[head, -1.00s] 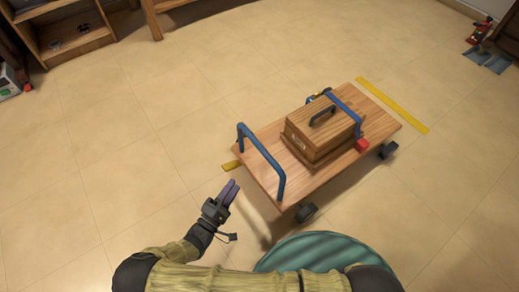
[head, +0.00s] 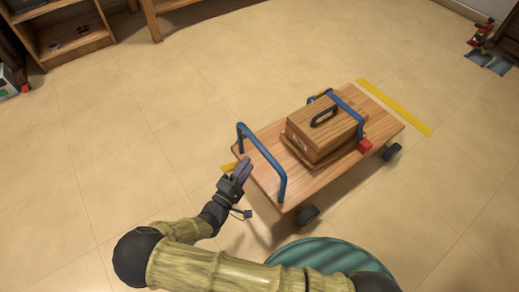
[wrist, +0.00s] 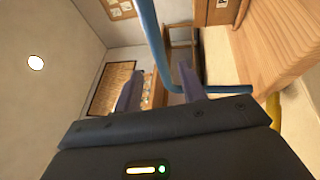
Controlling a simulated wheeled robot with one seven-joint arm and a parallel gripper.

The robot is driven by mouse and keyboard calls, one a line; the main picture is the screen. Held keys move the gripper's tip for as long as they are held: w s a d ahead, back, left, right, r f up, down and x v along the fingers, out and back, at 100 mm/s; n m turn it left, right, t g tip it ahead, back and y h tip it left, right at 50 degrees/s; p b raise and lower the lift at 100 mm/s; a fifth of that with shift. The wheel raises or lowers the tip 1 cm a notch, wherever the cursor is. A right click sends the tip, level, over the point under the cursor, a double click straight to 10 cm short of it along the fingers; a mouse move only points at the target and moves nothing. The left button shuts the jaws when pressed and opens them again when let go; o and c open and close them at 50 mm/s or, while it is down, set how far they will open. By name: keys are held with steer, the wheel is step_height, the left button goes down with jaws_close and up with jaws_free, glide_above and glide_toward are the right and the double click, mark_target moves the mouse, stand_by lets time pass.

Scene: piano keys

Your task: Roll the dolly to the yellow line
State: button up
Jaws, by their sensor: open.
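The wooden dolly (head: 330,178) stands on the floor with a blue push handle (head: 264,160) at its left end. The yellow line (head: 395,107) lies on the floor just beyond the dolly's right end, with a gap between them. My gripper (head: 243,168) is open beside the left part of the handle. In the wrist view, the blue handle (wrist: 155,45) shows in the gap between the two fingers of my gripper (wrist: 158,88). I cannot tell whether either finger touches it.
A wooden case (head: 324,131) with a dark handle sits on the dolly under a blue bar. Another yellow mark (head: 229,167) shows by the dolly's left end. A shelf (head: 70,35) stands at the upper left.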

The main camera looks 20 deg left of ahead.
mark_target(259, 147)
steer(key=b+x, duration=0.3)
steer(key=x, duration=0.5)
steer(key=shift+w+r, duration=0.1)
steer(key=shift+w, duration=0.2)
jaws_close()
